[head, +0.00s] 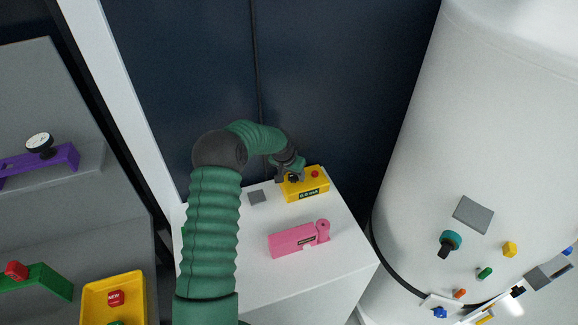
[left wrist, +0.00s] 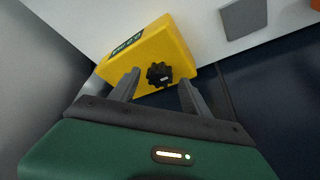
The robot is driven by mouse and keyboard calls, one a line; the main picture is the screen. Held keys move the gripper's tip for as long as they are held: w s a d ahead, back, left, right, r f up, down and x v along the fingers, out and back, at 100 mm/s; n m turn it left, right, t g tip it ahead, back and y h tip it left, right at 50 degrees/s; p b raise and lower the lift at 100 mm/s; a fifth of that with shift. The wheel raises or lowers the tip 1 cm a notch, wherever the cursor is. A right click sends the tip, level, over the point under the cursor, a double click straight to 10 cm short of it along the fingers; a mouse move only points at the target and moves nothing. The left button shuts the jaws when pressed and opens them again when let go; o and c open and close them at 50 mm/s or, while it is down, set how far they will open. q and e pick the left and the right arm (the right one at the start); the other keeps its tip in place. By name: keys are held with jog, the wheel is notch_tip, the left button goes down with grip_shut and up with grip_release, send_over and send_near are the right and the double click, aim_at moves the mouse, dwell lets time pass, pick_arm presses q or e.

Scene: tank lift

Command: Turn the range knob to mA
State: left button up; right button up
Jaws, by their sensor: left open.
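The yellow meter (head: 304,184) stands on the white cabinet top in the head view, with a dark display on its front and a red button on top. In the left wrist view the yellow meter (left wrist: 172,43) shows its black knob (left wrist: 159,74). My left gripper (head: 289,176) is over the knob side of the meter. In the left wrist view my left gripper (left wrist: 158,84) is open, with one finger on each side of the knob and gaps between. The knob's markings cannot be read. My right gripper is not in view.
A pink tool (head: 292,240) and a grey square (head: 257,197) lie on the white cabinet (head: 337,262). A big white tank (head: 478,130) stands at the right. Grey shelving (head: 45,95) with a purple gauge holder (head: 62,160) is at the left.

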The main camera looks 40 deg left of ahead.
pick_arm(q)
jog(key=b+v, duration=0.1)
jog(key=v, duration=1.4)
jog(key=shift+b, duration=0.3)
